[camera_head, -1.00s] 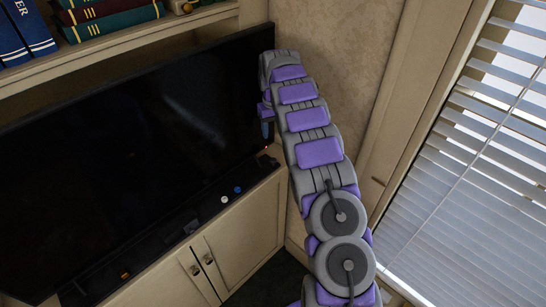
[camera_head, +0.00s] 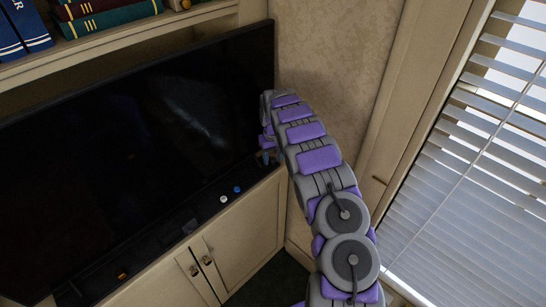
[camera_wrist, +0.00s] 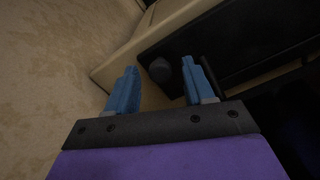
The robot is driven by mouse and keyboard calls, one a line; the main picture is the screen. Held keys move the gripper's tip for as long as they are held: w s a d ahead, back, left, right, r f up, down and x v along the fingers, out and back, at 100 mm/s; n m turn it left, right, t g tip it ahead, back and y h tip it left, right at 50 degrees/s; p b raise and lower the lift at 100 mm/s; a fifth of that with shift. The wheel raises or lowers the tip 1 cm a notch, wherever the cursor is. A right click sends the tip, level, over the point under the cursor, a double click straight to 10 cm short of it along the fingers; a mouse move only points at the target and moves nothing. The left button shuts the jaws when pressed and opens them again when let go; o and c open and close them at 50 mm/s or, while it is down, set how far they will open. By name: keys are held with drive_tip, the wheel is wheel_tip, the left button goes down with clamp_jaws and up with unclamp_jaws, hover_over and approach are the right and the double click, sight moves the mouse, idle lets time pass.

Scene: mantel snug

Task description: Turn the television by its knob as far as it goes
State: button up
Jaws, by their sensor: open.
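The television (camera_head: 130,140) is a wide black screen standing on the cabinet, its right end beside my arm. My gripper (camera_head: 268,157) is low at the television's right end, near the cabinet top. In the wrist view my gripper (camera_wrist: 158,77) is open, with two blue fingers apart. A dark round knob (camera_wrist: 160,70) shows between the fingertips, beside a long black part (camera_wrist: 225,35). I cannot tell whether the fingers touch it. In the head view the knob cannot be made out near the gripper.
The cream cabinet (camera_head: 240,236) has doors with dark handles. A white button (camera_head: 224,199), a blue button (camera_head: 237,189) and an orange one (camera_head: 122,276) lie along the strip before the screen. Books (camera_head: 110,18) fill the shelf above. A wall and window blinds (camera_head: 470,170) bound the right.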

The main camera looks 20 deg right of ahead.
clamp_jaws()
idle(0.5)
